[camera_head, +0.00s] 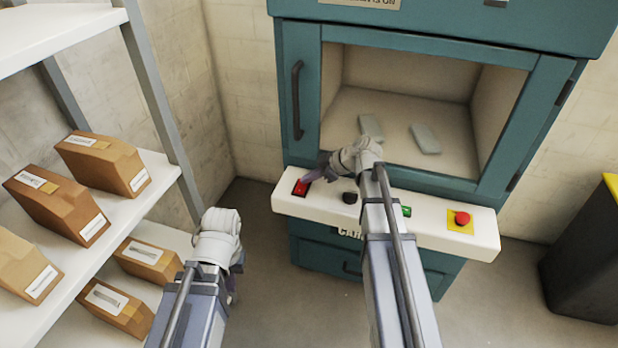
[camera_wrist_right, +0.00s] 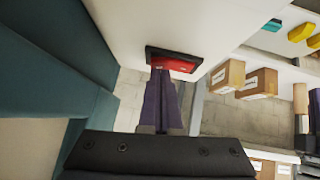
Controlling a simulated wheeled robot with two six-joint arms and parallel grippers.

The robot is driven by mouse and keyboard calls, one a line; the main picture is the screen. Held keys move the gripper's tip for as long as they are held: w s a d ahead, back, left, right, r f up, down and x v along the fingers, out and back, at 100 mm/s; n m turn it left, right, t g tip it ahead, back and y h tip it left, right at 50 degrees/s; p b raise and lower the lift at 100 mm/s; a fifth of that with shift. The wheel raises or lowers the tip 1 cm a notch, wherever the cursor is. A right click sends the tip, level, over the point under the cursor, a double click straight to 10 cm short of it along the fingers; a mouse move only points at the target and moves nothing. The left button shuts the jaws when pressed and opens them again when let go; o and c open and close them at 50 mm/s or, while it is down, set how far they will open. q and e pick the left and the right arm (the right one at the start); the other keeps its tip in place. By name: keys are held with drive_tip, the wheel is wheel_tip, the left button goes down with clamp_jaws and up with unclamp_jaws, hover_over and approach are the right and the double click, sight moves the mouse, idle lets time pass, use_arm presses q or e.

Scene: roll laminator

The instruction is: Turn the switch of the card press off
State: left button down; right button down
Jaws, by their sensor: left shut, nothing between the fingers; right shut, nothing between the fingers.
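The card press (camera_head: 301,50) is a teal cabinet with a windowed front and a white control panel (camera_head: 290,207) below it. A red rocker switch (camera_head: 300,188) sits at the panel's left end; in the right wrist view the red switch (camera_wrist_right: 174,64) sits in a black frame. My right gripper (camera_head: 308,181) is shut and empty, its fingertips at the switch. In the right wrist view its closed purple fingers (camera_wrist_right: 162,75) reach the lower edge of the switch; contact is hard to tell. My left gripper (camera_head: 232,290) hangs low at the left, its fingers mostly hidden.
The panel also has a black knob (camera_head: 350,197), a green button (camera_head: 406,211) and a red emergency stop (camera_head: 462,218). Two pale blocks lie behind the window. Shelves with cardboard boxes (camera_head: 108,163) stand at the left. A black bin (camera_head: 585,265) stands at the right.

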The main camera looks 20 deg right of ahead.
drive_tip(key=shift+w+d+f+g+b, duration=0.25)
drive_tip(key=shift+w+f+g+b, duration=0.05)
drive_tip(key=shift+w+f, duration=0.15)
drive_tip(key=shift+s+a+r, duration=0.1)
drive_tip(key=shift+s+r, duration=0.15)
drive_tip(key=shift+s, duration=0.05)
drive_tip(key=shift+s+a, duration=0.1)
drive_tip(key=shift+s+a+r+p, duration=0.15)
drive_tip(key=shift+s+a+p, duration=0.25)
drive_tip(key=shift+s, duration=0.2)
